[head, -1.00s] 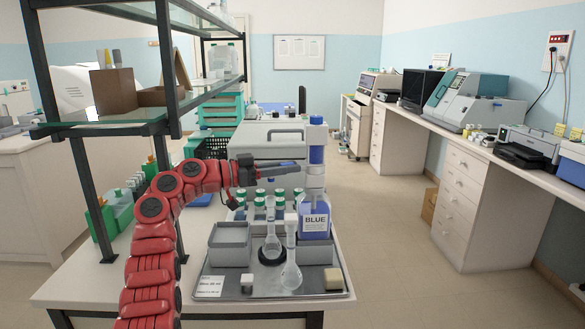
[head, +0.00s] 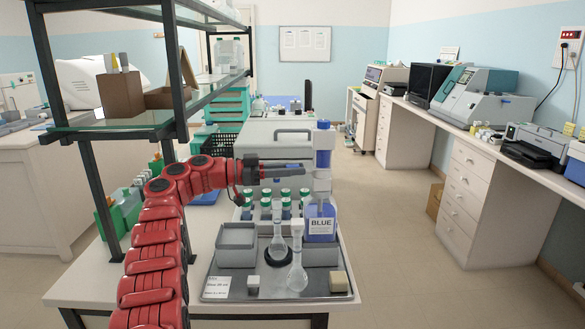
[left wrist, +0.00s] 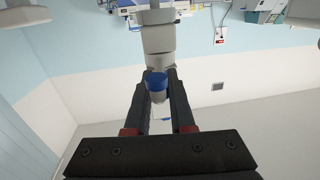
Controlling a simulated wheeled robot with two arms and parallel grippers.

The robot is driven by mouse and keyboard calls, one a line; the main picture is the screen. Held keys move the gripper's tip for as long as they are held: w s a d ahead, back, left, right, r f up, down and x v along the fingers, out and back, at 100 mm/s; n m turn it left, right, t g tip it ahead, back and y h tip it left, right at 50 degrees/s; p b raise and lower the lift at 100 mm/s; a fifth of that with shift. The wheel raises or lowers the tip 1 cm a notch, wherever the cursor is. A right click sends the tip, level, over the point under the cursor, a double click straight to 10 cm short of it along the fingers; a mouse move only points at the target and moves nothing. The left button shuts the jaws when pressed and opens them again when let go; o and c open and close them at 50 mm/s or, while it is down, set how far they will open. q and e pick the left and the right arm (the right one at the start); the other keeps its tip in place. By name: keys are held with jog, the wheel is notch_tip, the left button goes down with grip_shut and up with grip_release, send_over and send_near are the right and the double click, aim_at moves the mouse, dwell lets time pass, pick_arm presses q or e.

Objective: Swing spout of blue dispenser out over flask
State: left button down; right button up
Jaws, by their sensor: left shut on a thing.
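The blue dispenser is a bottle (head: 320,224) with blue liquid and a "BLUE" label, standing at the tray's back right. Its tall pale top has a blue upper part (head: 323,140). My left gripper (head: 303,171) reaches level from the left to the dispenser's top. In the left wrist view, its dark fingers (left wrist: 157,80) are shut on a pale part with a blue end (left wrist: 156,84), apparently the spout. One clear flask (head: 297,278) stands at the tray front, and another (head: 278,246) sits in a black ring. The right gripper is not in view.
The metal tray (head: 222,294) also holds grey bins (head: 236,246), a small beige block (head: 339,281) and a white label. Several green-capped bottles (head: 285,195) stand behind. A black-framed shelf (head: 180,75) rises at the left, close to my arm.

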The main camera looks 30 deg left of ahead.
pick_arm(q)
jog(key=shift+d+f, duration=0.1)
jog(key=shift+f, duration=0.05)
jog(key=c, duration=0.8)
grip_release()
jog(key=shift+w, duration=0.1)
jog(key=shift+o, duration=0.2)
jog(key=shift+r, duration=0.55)
notch_tip(320, 180, up, 3)
jog(key=shift+f+p, duration=0.1)
jog(key=shift+p, duration=0.7)
jog(key=b, duration=0.3)
jog(key=s+f+b, duration=0.1)
jog(key=b, duration=0.3)
jog(key=shift+s+d+f+b, duration=0.1)
jog(key=shift+s+d+b, duration=0.1)
jog(key=shift+d+b, duration=0.1)
jog(key=s+d+r+b, duration=0.1)
jog(key=s+d+b, duration=0.1)
jog(key=s+b, duration=0.2)
jog(key=s+d+r+b, duration=0.1)
jog(key=s+d+b, duration=0.2)
jog(key=s, duration=0.6)
jog(key=shift+s+d+r+b, duration=0.2)
jog(key=shift+d+b, duration=0.15)
jog(key=shift+b, duration=0.2)
